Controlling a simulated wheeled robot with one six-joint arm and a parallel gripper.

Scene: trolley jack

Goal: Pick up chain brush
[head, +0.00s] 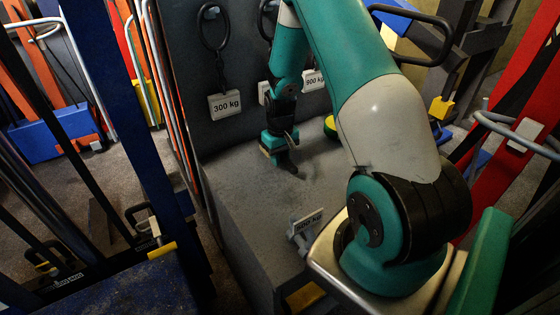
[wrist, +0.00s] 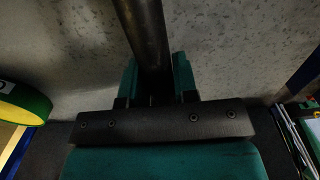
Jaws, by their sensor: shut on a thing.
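My gripper (head: 280,150) hangs low over the grey surface, near the dark upright panel in the head view. In the wrist view its teal fingers (wrist: 156,80) are shut on a dark, smooth, rod-like thing, which I take to be the chain brush (wrist: 143,30). The rod runs from between the fingers to the top edge of that view. No bristles can be made out, and its far end is out of the wrist view. In the head view the held thing is small and dark, and mostly hidden by the gripper.
A dark panel (head: 185,60) with hanging rings and weight tags, one reading 300 kg (head: 224,104), stands behind my gripper. A green and yellow round thing (head: 330,127) is close on its right. Grey surface (head: 250,205) between is clear.

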